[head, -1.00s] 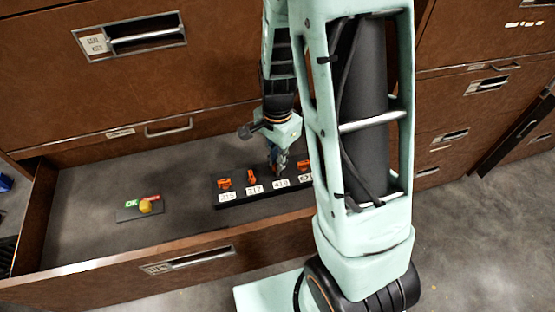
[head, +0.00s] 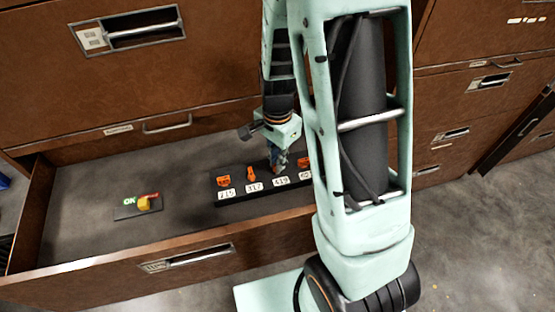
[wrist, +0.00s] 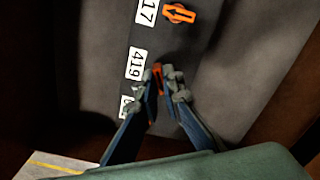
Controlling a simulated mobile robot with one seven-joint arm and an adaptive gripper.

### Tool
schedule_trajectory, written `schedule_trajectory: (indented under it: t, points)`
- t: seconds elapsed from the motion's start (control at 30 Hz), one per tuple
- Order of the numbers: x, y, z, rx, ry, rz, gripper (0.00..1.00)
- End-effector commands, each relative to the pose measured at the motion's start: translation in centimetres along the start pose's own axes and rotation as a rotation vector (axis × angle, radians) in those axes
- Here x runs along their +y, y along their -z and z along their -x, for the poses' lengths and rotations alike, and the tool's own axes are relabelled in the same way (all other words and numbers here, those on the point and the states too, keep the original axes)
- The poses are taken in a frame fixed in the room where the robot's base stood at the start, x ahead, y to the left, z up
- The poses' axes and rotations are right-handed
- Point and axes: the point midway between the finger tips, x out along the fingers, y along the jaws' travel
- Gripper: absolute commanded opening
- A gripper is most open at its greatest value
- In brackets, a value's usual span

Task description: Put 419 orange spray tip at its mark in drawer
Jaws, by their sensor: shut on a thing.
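My gripper (wrist: 165,84) is shut on the orange spray tip (wrist: 157,74), which shows as a small orange piece between the fingertips in the wrist view. The tip is beside the 419 label (wrist: 136,63), over the black strip (wrist: 118,45). I cannot tell whether it touches the strip. In the head view my gripper (head: 277,166) points down into the open drawer (head: 75,232), behind the 419 label (head: 281,182); the held tip is hardly visible there.
Other orange tips stand by labels 215 (head: 227,195) and 317 (head: 254,188). Another orange tip (head: 304,163) is just right of my gripper, partly hidden by my arm. A small plate with a yellow knob and OK label (head: 144,204) lies at the drawer's left. The drawer floor between is clear.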

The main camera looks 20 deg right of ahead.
Motion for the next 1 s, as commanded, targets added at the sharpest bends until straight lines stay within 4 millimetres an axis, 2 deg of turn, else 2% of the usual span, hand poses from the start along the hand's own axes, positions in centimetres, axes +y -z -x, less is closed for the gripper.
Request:
schedule_trajectory:
  t: [0.37, 0.4, 0.57, 0.77, 0.9, 1.0]
  points:
    - [0.01, 0.00, -1.08, 0.000, 0.000, 0.000, 0.00]
    - [0.00, 0.00, -1.02, 0.000, 0.000, 0.000, 0.09]
    - [0.00, 0.00, -0.96, 0.000, 0.000, 0.000, 0.27]
    - [0.00, 0.00, -0.96, 0.000, 0.000, 0.000, 0.28]
    - [0.00, 0.00, -0.96, 0.000, 0.000, 0.000, 0.39]
    - [0.00, 0.00, -0.96, 0.000, 0.000, 0.000, 0.39]
